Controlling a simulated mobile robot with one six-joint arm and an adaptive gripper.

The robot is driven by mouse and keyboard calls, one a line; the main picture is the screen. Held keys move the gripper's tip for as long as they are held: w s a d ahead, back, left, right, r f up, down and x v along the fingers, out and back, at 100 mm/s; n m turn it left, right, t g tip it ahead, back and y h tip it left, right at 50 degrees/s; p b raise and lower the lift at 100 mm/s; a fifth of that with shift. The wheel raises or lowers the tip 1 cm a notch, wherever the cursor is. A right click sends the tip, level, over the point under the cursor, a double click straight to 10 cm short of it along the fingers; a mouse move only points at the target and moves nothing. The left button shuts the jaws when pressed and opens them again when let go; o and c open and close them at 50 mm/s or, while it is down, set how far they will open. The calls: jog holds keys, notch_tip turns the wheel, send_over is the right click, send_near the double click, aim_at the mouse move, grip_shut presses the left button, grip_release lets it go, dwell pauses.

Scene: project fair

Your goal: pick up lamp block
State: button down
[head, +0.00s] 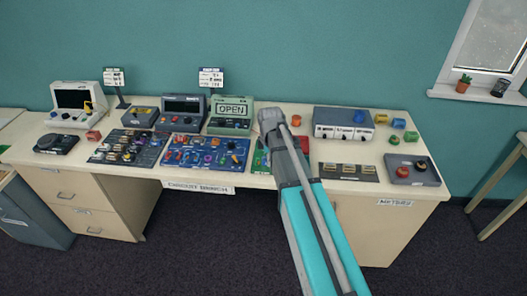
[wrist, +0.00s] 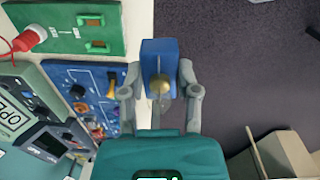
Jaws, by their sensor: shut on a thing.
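The lamp block (wrist: 153,56) is a blue block with a brass-coloured round bulb on it. It shows in the wrist view between the two grey fingers of my gripper (wrist: 160,88), which is shut on it. In that view the block overlaps the bench's front edge, with dark floor to its right. I cannot tell how high it is above the bench. In the head view my arm hides the block and the fingers.
A blue board (head: 207,152) with several parts lies left of my arm. A green board (wrist: 70,25) lies partly behind the arm. The "OPEN" device (head: 231,115) stands behind the blue board.

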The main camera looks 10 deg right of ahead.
jog(key=shift+s+r, duration=0.25)
jog(key=shift+s, duration=0.4)
jog(key=shift+r, duration=0.15)
jog(key=shift+r+p, duration=1.4)
jog(key=shift+p, duration=0.25)
jog(key=shift+f, duration=0.15)
jog(key=f+b, duration=0.5)
jog(key=shift+s, duration=0.2)
dwell(0.6)
